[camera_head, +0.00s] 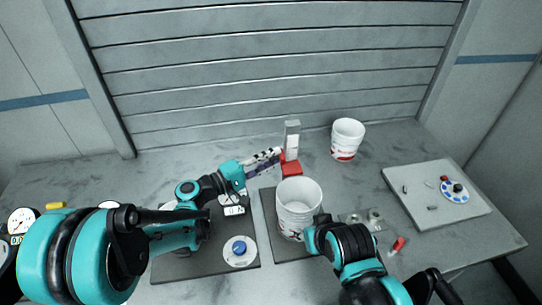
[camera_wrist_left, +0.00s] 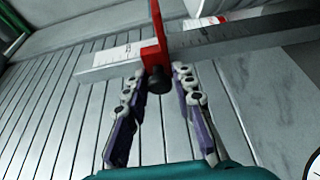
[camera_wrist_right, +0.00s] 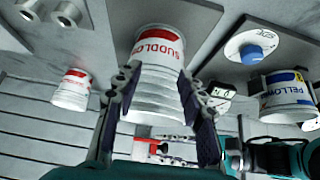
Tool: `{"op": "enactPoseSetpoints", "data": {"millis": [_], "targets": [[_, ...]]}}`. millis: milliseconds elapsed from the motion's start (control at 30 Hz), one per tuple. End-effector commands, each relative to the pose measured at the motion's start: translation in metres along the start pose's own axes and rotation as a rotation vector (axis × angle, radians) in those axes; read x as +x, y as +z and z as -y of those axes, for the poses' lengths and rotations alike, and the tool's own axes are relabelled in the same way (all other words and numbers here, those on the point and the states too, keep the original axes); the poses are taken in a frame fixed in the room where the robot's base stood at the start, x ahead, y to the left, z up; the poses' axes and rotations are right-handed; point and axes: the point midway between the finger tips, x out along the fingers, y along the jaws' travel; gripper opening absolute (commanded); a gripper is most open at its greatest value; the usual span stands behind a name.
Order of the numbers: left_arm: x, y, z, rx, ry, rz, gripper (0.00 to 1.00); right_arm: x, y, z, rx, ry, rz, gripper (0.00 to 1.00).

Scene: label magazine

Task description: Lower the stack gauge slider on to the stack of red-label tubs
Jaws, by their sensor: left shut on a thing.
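The stack of white red-label tubs (camera_head: 298,207) stands upright on a dark mat, and its red print shows in the right wrist view (camera_wrist_right: 158,48). The stack gauge (camera_head: 293,138) is a pale upright bar behind it. The red slider (camera_wrist_left: 156,38) with its black knob (camera_wrist_left: 158,80) is on the marked bar in the left wrist view. My left gripper (camera_head: 275,155) is shut on the knob. My right gripper (camera_wrist_right: 155,85) is open, with its fingers to either side of the stack in its view; whether they touch it is unclear. The slider's height above the stack is unclear.
Another red-label tub (camera_head: 347,139) stands at the back right. A pale board (camera_head: 420,212) with a blue dial (camera_head: 455,190) lies at the right. A blue-knobbed unit (camera_head: 240,250) sits left of the stack. A blue-label tub (camera_wrist_right: 287,95) shows in the right wrist view.

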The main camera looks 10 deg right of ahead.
Motion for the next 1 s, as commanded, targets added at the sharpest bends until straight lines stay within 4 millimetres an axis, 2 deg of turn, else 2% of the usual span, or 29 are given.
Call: {"op": "enactPoseSetpoints", "data": {"millis": [33,133,467,500,567,867,1000], "targets": [[0.0,0.0,0.017,0.0,0.0,0.0,0.09,0.013,0.009,0.0,0.0,0.0,0.0,0.4],[0.0,0.0,0.029,0.0,0.0,0.0,0.09,0.02,0.014,0.0,0.0,0.0,0.0,0.4],[0.0,0.0,0.029,0.002,-0.002,0.001,0.09,0.019,0.013,0.0,0.0,0.0,0.0,0.4],[0.0,0.0,0.029,0.002,-0.003,0.001,0.28,0.019,0.013,0.0,0.0,0.0,0.0,0.4],[0.0,0.0,0.029,0.001,-0.002,0.001,0.41,0.019,0.013,0.0,0.0,0.0,0.0,0.4],[-0.001,0.0,0.029,0.001,-0.001,0.0,0.41,0.019,0.013,0.0,0.0,0.0,0.0,0.4],[-0.013,-0.001,0.029,0.0,-0.001,-0.003,0.41,0.019,0.013,0.0,0.0,0.0,0.0,0.4]]}}
